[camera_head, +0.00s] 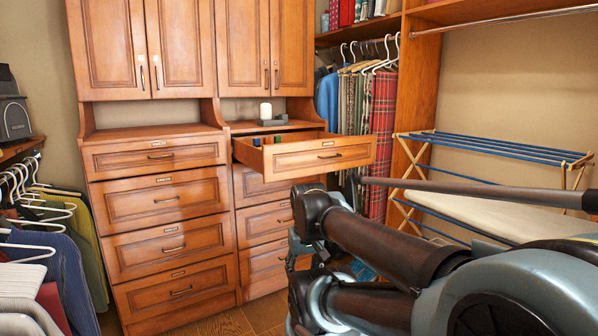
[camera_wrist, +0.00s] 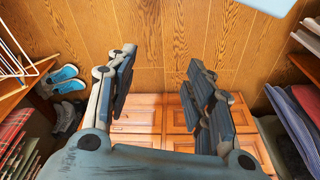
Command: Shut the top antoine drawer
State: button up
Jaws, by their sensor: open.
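The top drawer (camera_head: 318,156) of the right-hand column of the wooden dresser is pulled well out, with a few small objects inside. Its front, with a small metal handle and label plate, faces the room. The drawers below it in that column look closed. In the wrist view, my gripper (camera_wrist: 160,85) is open, its two dark fingers wide apart with nothing between them. Wooden drawer fronts (camera_wrist: 138,112) show beyond the fingers, partly hidden by the gripper body. In the head view my arm comes in from the right, below the open drawer, and my fingertips cannot be made out.
The left column of drawers (camera_head: 160,200) is closed. A candle-like object (camera_head: 265,110) stands on the ledge above the open drawer. Hanging clothes (camera_head: 384,140) are just right of it, and a drying rack (camera_head: 480,146) is farther right. Shoes (camera_wrist: 66,80) lie on the wooden floor.

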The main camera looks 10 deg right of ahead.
aim_at(304, 154)
jog(key=u, duration=0.5)
jog(key=i, duration=0.45)
jog(key=z, duration=1.65)
